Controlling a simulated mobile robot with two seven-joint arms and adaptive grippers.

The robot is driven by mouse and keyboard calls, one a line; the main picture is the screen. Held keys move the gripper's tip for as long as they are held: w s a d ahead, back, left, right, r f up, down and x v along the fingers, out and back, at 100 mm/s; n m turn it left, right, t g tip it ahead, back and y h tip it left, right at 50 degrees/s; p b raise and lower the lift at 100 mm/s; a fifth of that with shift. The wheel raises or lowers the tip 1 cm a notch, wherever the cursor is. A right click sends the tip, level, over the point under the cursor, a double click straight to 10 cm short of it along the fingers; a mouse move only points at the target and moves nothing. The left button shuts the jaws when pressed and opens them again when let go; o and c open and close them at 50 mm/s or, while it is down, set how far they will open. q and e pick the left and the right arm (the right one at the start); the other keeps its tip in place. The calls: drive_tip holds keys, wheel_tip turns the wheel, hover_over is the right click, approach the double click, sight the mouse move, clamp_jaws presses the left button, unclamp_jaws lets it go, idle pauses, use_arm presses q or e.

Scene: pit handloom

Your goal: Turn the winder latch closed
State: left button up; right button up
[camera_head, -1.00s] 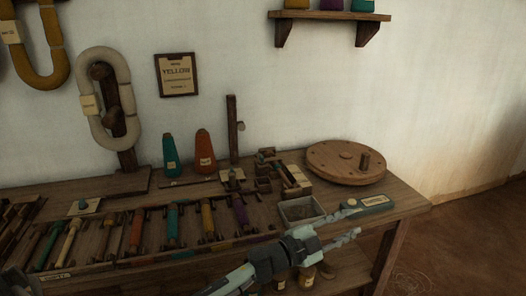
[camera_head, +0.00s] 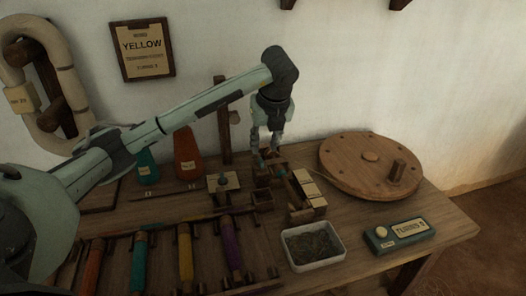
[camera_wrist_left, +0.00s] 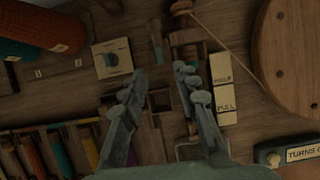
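The bobbin winder (camera_head: 284,178) is a small wooden frame on the bench, left of the big round wheel (camera_head: 372,165). Cream tags (camera_head: 306,182) run along its right side; in the left wrist view one tag (camera_wrist_left: 225,104) reads "PULL". I cannot pick out the latch with certainty among the small dark wooden parts (camera_wrist_left: 160,100). My left gripper (camera_head: 266,150) points down over the winder's far end. In the left wrist view its two fingers (camera_wrist_left: 160,75) are apart, with nothing held between them. Its fingers hide part of the winder. My right gripper is not in view.
A white-rimmed tray (camera_head: 287,239) and a teal box (camera_head: 400,235) with a turns label stand in front. An upright wooden post (camera_head: 224,130) and teal and orange cones (camera_head: 186,155) stand behind. Coloured bobbins (camera_head: 185,255) lie at the left.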

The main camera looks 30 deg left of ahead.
sight(261, 161)
use_arm(q)
drive_tip(key=x, duration=0.6)
drive_tip(key=shift+f+p, duration=0.3)
drive_tip(key=shift+f, duration=0.15)
drive_tip(key=shift+a+f, duration=0.1)
drive_tip(key=shift+f, duration=0.05)
drive_tip(key=c, duration=0.5)
clamp_jaws()
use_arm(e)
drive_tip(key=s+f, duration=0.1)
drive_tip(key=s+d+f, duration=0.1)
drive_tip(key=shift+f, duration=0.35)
